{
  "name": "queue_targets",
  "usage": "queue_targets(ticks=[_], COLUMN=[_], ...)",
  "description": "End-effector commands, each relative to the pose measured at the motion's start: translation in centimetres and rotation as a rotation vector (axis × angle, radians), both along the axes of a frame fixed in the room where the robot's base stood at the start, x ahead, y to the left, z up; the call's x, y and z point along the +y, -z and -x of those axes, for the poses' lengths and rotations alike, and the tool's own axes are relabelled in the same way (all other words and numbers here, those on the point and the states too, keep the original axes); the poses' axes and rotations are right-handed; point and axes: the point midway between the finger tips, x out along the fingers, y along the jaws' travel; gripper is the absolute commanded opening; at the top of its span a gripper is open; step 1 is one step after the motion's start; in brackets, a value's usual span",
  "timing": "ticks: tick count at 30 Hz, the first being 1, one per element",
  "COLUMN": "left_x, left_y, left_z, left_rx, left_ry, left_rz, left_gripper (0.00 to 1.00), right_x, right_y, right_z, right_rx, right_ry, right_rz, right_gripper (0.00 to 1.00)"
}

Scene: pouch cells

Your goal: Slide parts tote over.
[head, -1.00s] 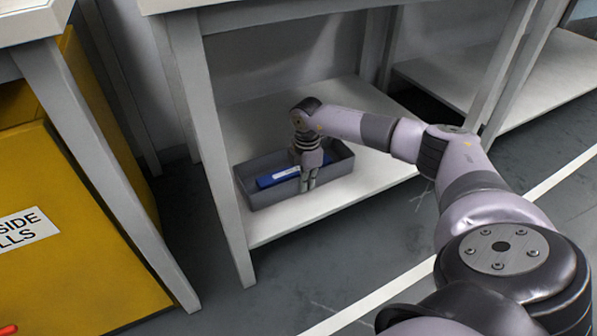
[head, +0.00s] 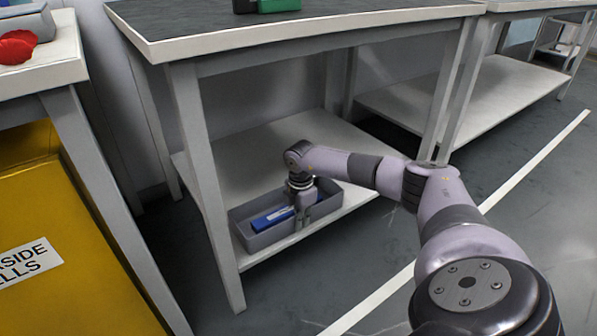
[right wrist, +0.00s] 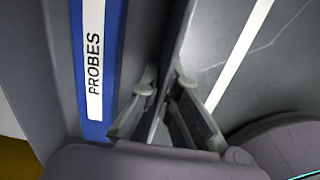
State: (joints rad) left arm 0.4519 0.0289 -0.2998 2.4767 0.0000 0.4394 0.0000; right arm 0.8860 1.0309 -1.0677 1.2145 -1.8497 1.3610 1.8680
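The parts tote (head: 275,241) is a grey open bin on the lower shelf of the middle bench, near the shelf's front edge. A blue box (head: 271,219) lies in it; in the right wrist view the blue box (right wrist: 116,50) has a white "PROBES" label. My right gripper (head: 302,217) points down at the tote's front wall. In the right wrist view my right gripper's fingers (right wrist: 165,82) straddle the tote's wall (right wrist: 152,30), one inside and one outside, closed onto it. My left gripper is not in view.
The white lower shelf (head: 262,142) is clear behind the tote. A bench leg (head: 205,175) stands left of it. A yellow cabinet (head: 70,215) sits under the left bench. A green object (head: 278,5) is on the bench top. The shelf at right (head: 480,95) looks empty.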

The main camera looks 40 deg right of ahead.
Motion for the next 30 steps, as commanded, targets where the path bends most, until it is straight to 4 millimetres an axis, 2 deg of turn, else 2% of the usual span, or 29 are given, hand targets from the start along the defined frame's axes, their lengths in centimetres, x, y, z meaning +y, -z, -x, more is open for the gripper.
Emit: queue_targets(ticks=[4,6,15,25,30], left_x=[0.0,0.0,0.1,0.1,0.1], left_y=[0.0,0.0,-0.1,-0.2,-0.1], left_z=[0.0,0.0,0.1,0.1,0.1], left_rx=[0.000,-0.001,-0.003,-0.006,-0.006], left_ry=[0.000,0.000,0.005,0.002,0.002], left_rz=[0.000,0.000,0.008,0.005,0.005], left_gripper=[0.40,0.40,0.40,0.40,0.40], right_x=[-0.1,-0.1,0.0,0.0,0.0], right_y=[0.0,0.0,0.0,-0.2,-2.2], right_z=[0.0,0.0,0.0,0.0,-0.1], right_rx=[-0.001,-0.001,-0.001,-0.001,-0.003], right_ry=[0.001,0.001,0.001,0.001,0.000], right_rz=[0.001,0.001,0.000,0.000,0.000], right_gripper=[0.00,0.08,0.28,0.28,0.28])
